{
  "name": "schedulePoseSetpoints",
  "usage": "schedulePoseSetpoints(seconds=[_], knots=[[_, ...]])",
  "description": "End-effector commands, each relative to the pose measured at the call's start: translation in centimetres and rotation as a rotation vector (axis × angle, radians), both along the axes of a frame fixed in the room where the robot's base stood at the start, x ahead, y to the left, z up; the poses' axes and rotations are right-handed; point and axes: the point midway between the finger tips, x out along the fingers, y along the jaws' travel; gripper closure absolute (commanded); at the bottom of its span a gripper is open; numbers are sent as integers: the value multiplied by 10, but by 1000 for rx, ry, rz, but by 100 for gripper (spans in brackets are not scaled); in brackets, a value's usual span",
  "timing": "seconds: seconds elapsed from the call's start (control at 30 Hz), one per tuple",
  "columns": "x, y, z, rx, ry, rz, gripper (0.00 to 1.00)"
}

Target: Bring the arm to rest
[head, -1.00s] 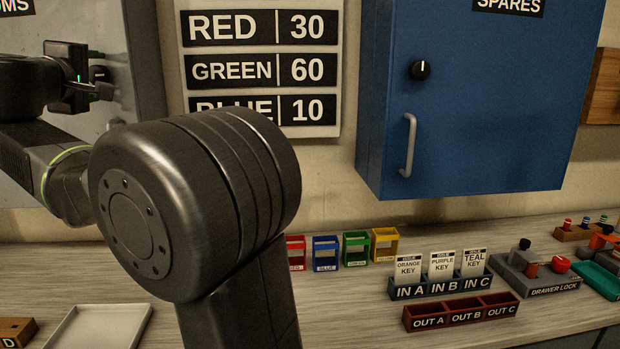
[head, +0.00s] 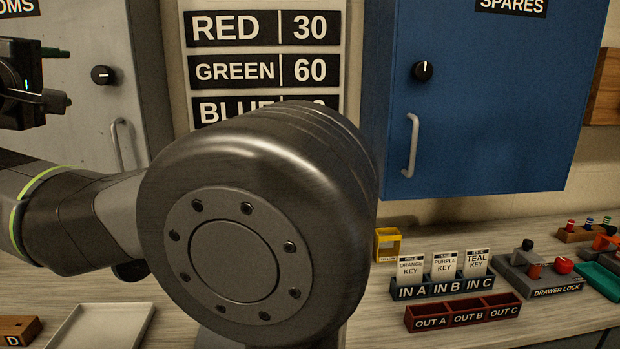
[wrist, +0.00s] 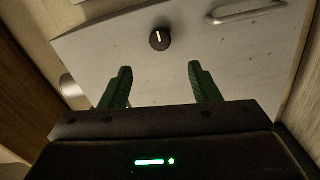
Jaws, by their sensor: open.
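My gripper (wrist: 158,88) shows in the wrist view with its two green fingers spread apart and nothing between them. Beyond the fingers is the grey cabinet door with its dark knob (wrist: 160,39) and bar handle (wrist: 245,11). In the head view my gripper is partly cut off at the left edge, in front of the grey cabinet (head: 135,60). My arm's large dark joint fills the middle of the head view and hides part of the counter and the wall sign.
A blue cabinet (head: 480,120) hangs at the right, its door shut. On the counter stand the IN rack (head: 440,287) with several cards, the red OUT tray (head: 463,313), a yellow bin (head: 388,244) and the drawer lock unit (head: 545,280). A white tray (head: 60,340) lies at lower left.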

Motion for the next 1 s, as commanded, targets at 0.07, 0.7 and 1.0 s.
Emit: schedulePoseSetpoints(seconds=[0.07, 0.7, 1.0], knots=[[14, 1, -1, -1, 0, -5, 44], [123, 13, 6, -50, -6, 0, 44], [122, 13, 6, -304, -34, 0, 44]])
